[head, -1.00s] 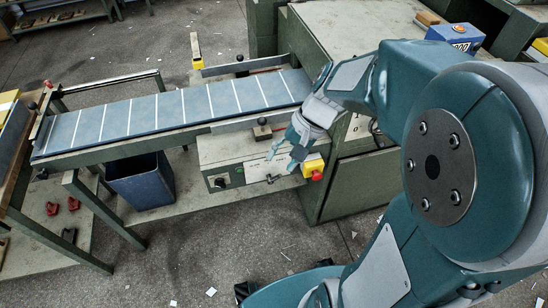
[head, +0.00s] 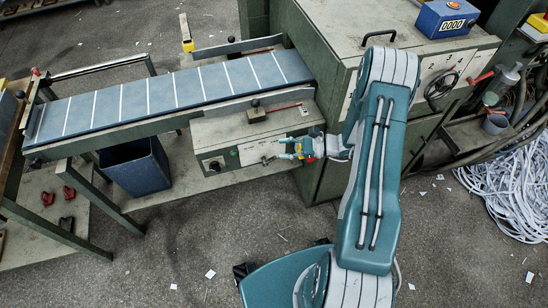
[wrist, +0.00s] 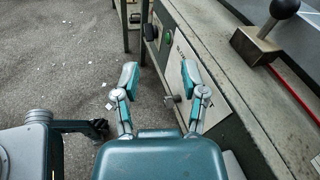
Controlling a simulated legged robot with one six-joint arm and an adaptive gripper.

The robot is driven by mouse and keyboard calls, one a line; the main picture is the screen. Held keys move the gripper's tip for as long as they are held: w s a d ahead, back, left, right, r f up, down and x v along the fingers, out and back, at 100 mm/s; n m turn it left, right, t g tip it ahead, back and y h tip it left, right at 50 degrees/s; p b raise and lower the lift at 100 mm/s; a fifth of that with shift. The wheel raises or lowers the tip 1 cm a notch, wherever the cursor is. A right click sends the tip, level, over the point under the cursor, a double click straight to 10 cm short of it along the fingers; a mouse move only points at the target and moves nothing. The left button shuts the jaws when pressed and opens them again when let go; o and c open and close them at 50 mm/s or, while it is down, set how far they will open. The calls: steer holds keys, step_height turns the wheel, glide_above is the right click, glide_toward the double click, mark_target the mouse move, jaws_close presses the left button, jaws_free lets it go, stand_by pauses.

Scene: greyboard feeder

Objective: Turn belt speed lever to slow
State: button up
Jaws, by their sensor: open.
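The control box (head: 225,140) under the belt has a dark knob, a green button and a pale plate on its front. In the wrist view a short metal lever (wrist: 172,100) sticks out from the pale plate (wrist: 177,72), between and just beyond my fingers. In the head view a small dark lever (head: 267,160) shows at that plate. My gripper (head: 283,149) is open and empty in front of the box's right part; it also shows in the wrist view (wrist: 160,76). Contact with the lever cannot be made out. The lever's setting marks are unreadable.
A black-knobbed handle (head: 257,112) stands on top of the box beside a red strip. A yellow and red stop button (head: 318,147) is partly hidden by my gripper. The belt (head: 160,95) runs above. A blue bin (head: 134,170) stands left.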

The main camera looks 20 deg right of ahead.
mark_target(274, 158)
steer(key=d+f+m+t+h, duration=0.1)
steer(key=d+f+m+t, duration=0.15)
steer(key=f, duration=0.25)
steer(key=d+f+m+t, duration=0.1)
steer(key=f+m+t, duration=0.2)
steer(key=f+m, duration=0.15)
steer(key=shift+n, duration=0.3)
steer(key=x, duration=0.4)
steer(key=f+x, duration=0.1)
steer(key=x, duration=0.2)
steer(key=shift+s+a, duration=0.15)
steer(key=shift+r, duration=0.1)
jaws_close()
